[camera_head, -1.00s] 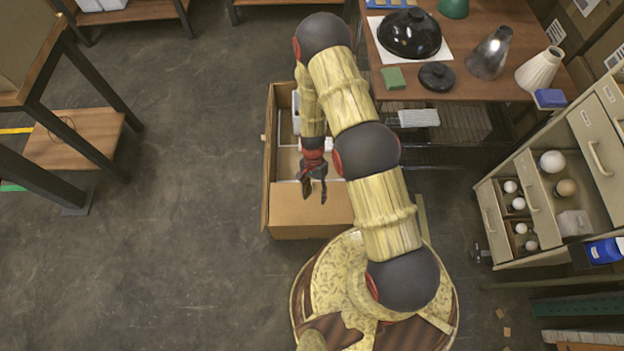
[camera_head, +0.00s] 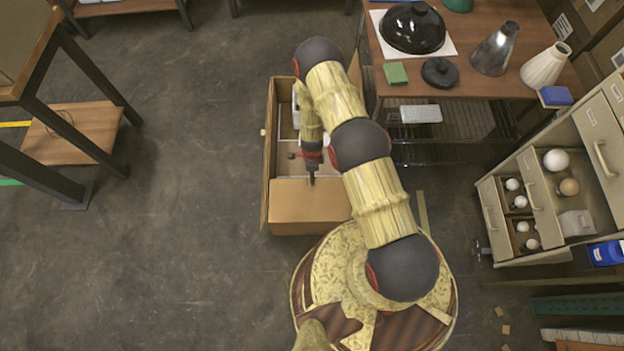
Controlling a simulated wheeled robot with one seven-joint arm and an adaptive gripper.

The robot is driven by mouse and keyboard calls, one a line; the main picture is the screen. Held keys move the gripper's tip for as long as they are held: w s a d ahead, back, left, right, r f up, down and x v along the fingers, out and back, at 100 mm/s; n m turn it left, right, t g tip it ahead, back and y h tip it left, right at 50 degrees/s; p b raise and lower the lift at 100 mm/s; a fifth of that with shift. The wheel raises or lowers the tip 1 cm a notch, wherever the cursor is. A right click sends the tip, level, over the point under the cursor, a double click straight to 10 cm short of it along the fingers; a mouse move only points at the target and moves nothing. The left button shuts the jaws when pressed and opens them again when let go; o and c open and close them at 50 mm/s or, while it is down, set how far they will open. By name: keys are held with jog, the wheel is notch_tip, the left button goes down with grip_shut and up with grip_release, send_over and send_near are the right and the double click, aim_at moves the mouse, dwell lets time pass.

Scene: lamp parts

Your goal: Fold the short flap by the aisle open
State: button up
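An open cardboard box (camera_head: 267,170) stands on the floor in front of me. Its near short flap (camera_head: 308,203) lies inward over the near end of the box and looks roughly flat. The long left flap stands outward along the left side. My gripper (camera_head: 312,182) points down at the inner edge of the near short flap. Its fingers look together, with nothing seen between them. I cannot tell whether the fingertips touch the flap or hover just above it. My arm hides part of the box's right side.
A wooden table (camera_head: 475,80) with a black lamp shade (camera_head: 412,27), a metal shade (camera_head: 494,50) and a white shade (camera_head: 545,66) stands at the upper right. A drawer cabinet (camera_head: 515,160) with bulbs is on the right. The floor left of the box is clear.

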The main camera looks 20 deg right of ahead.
notch_tip(320, 180, down, 7)
jog(key=b, duration=0.3)
jog(key=shift+r, duration=0.15)
jog(key=shift+c, duration=0.8)
